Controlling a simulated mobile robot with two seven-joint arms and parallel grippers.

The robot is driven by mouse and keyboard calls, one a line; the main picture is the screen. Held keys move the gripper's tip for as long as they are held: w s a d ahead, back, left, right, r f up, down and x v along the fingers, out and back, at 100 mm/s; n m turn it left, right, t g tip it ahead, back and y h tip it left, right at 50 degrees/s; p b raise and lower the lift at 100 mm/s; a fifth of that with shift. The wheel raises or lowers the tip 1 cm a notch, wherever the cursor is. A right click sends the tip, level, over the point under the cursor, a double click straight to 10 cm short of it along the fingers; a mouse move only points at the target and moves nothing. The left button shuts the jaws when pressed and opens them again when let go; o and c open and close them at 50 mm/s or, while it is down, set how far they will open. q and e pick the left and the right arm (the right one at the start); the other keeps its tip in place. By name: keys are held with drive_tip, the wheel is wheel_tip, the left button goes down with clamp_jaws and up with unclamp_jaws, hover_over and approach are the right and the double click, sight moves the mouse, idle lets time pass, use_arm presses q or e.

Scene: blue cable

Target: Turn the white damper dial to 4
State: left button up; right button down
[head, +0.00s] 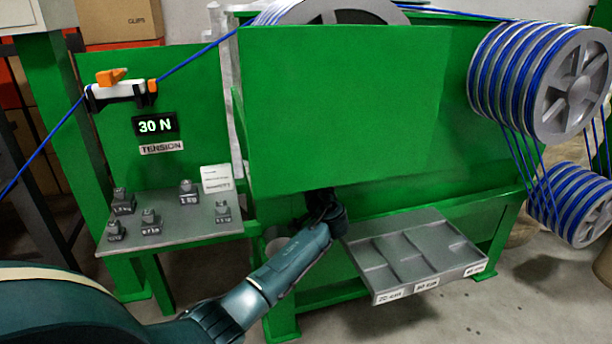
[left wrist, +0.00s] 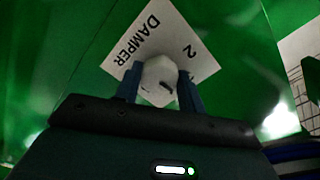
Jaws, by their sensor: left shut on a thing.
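The white damper dial (left wrist: 157,72) shows in the left wrist view, in front of a white label card (left wrist: 146,36) that reads DAMPER and, on the right, 2. The dial has a short dark mark on its face; other numbers on the card are not visible. My left gripper (left wrist: 160,86) is shut on the dial, with one finger on each side. In the head view my left arm reaches in under the large green panel (head: 345,100); the dial and fingertips are hidden there. My right gripper is in neither view.
A grey tray (head: 365,285) with compartments juts out right of my arm. A grey shelf (head: 185,232) with several weights stands left. Blue cable runs through an orange-and-white clamp (head: 122,90), above a 30 N display (head: 155,125), and around grey drums (head: 570,85) at right.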

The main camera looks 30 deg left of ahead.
use_arm(q)
drive_tip(key=o, duration=1)
drive_tip(key=shift+c, duration=0.2)
drive_tip(key=shift+d, duration=0.1)
drive_tip(key=p+v, duration=0.2)
drive_tip(key=v, duration=1.1)
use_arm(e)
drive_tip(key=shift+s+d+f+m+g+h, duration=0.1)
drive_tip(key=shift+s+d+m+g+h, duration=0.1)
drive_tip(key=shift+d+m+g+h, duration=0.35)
use_arm(q)
drive_tip(key=shift+s, duration=0.1)
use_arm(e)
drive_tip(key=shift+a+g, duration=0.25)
